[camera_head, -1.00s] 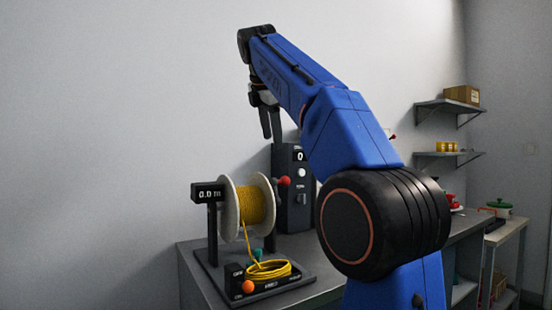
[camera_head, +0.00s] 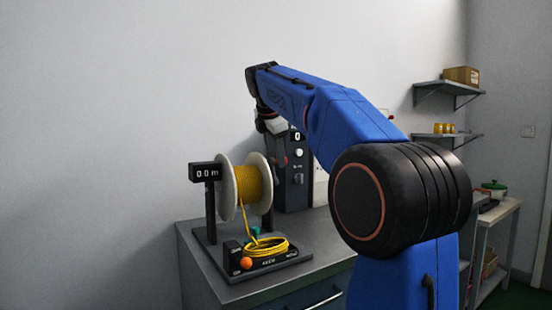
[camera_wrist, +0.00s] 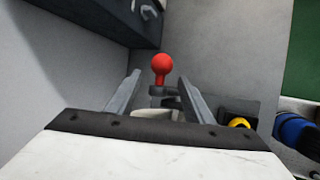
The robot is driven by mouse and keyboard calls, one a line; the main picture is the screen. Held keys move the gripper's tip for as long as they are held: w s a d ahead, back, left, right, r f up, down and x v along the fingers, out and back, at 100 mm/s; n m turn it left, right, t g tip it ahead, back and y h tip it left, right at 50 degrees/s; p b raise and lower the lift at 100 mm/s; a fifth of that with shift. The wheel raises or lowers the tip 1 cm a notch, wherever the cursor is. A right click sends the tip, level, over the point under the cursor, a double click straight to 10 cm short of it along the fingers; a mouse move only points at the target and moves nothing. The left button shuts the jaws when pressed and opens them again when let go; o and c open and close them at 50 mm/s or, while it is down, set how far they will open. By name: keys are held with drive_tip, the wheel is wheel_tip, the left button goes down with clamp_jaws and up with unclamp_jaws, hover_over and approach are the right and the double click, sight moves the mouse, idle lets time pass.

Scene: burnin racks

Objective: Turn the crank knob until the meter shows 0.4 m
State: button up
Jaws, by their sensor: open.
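The meter (camera_head: 207,172) on the left post of the cable winder reads 0.0 m. The spool (camera_head: 227,190) has white flanges and yellow cable wound on it. The red crank knob (camera_wrist: 161,66) shows in the wrist view, beyond and between the two fingertips. In the head view the knob is mostly hidden behind my gripper (camera_head: 277,150), which points down beside the spool's right side. My gripper, also in the wrist view (camera_wrist: 157,85), is open, with its fingers apart and nothing held.
A dark box with a dial (camera_head: 298,180) stands behind the winder by the wall. Wall shelves (camera_head: 447,88) hang at the right. The grey counter (camera_head: 215,275) is bare at its front left.

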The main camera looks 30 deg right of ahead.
drive_tip(key=shift+x, duration=0.8)
drive_tip(key=c, duration=1.1)
drive_tip(key=shift+w+f, duration=0.35)
drive_tip(key=shift+w, duration=0.2)
drive_tip(key=shift+w+f, duration=0.35)
drive_tip(key=shift+w, duration=0.2)
drive_tip(key=shift+w+a+f, duration=0.1)
drive_tip(key=shift+w+f, duration=0.3)
drive_tip(key=shift+f, duration=0.15)
drive_tip(key=shift+w+f, duration=0.35)
drive_tip(key=shift+f, duration=0.4)
